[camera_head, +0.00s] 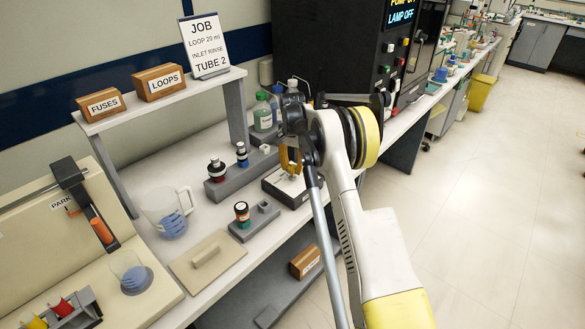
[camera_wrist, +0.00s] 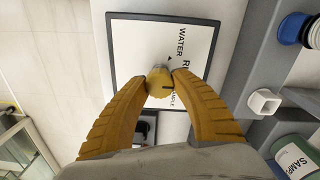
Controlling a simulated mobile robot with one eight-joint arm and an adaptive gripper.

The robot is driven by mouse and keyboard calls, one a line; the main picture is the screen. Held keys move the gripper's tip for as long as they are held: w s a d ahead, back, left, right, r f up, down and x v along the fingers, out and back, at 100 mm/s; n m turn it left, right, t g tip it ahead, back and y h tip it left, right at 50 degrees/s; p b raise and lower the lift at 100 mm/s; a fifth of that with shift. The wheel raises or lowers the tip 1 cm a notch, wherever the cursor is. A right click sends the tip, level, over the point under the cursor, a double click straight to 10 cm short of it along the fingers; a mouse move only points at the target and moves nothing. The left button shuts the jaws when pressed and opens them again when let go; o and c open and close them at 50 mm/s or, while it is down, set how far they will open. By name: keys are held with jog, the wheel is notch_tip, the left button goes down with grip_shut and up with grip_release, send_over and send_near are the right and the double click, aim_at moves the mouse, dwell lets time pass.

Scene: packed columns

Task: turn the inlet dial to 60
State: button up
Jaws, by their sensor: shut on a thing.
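My gripper (camera_wrist: 162,85) has both yellow fingers closed against the knob's sides. In the head view my gripper (camera_head: 290,160) points down over the same dark-edged box (camera_head: 286,193), and my arm hides part of it.
A grey holder with dark-capped bottles (camera_head: 216,170) stands left of the box. A black cabinet (camera_head: 325,45) stands at the back.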

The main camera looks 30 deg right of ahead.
aim_at(293, 166)
jog(key=o, duration=1.2)
notch_tip(293, 166, up, 12)
